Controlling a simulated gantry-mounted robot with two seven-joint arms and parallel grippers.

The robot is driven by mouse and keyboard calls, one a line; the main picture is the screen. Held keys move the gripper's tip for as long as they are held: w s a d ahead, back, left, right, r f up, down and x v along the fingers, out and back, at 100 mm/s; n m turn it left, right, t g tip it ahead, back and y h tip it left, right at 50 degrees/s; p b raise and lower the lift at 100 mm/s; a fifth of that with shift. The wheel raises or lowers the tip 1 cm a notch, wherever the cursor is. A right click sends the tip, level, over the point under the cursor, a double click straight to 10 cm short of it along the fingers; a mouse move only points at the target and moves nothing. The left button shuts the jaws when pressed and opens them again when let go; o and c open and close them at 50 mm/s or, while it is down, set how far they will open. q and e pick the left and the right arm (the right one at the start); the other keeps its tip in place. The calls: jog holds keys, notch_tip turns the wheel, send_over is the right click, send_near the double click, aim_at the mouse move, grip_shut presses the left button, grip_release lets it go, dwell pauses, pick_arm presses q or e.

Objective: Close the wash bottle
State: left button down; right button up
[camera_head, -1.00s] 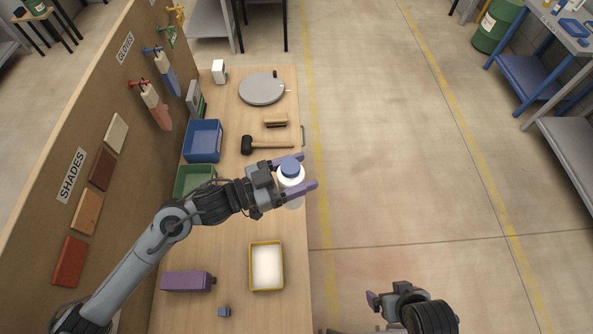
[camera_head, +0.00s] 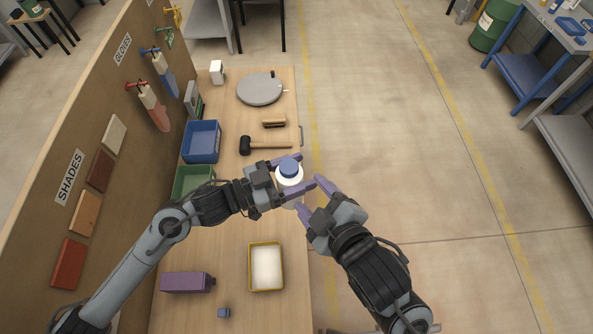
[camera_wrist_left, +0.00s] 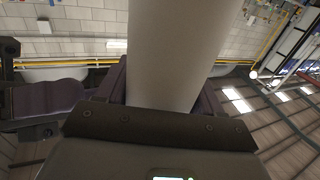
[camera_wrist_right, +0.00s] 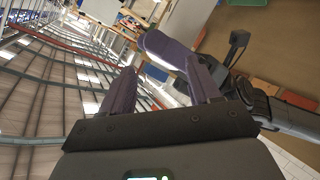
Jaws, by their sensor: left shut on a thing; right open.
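The wash bottle (camera_head: 290,179) is white with a blue top (camera_head: 289,166), seen from above in the head view. My left gripper (camera_head: 304,171) is shut around its body and holds it near the table's right edge. In the left wrist view the pale bottle body (camera_wrist_left: 175,50) rises between the purple fingers. My right gripper (camera_head: 309,194) is open and empty, just right of and below the bottle in the head view, close to the left gripper's lower finger. In the right wrist view a left gripper finger (camera_wrist_right: 165,50) shows beyond my open right fingers (camera_wrist_right: 160,85).
A pegboard (camera_head: 95,130) stands left.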

jog(key=a+r+n+y, duration=0.5)
jog(key=a+r+n, duration=0.2)
jog(key=a+r, duration=0.25)
jog(key=s+a+r+n+g+y, duration=0.1)
jog(key=s+a+n+g+y, duration=0.1)
jog(key=s+a+n+g, duration=0.55)
jog(key=s+a+r+n+g+y, duration=0.2)
jog(key=s+a+n+g+y, duration=0.15)
jog(key=a+n, duration=0.85)
jog(key=w+d+f+n+g+h, duration=0.2)
jog(key=w+d+f+n+h, duration=0.35)
jog(key=w+h, duration=0.2)
jog(key=w+d+r+t+h, duration=0.2)
jog(key=w+d+r+h, duration=0.5)
jog(key=w+d, duration=0.55)
jog(key=shift+s+d+f+h, duration=0.45)
jog(key=shift+d+f, duration=0.2)
jog(key=shift+d, duration=0.3)
jog(key=shift+s+d+f+h, duration=0.4)
jog(key=shift+d+f, duration=0.2)
jog(key=shift+d, duration=0.35)
jog(key=shift+s+d+f+h, duration=0.45)
jog(key=shift+d+f, duration=0.2)
jog(key=shift+d, duration=0.3)
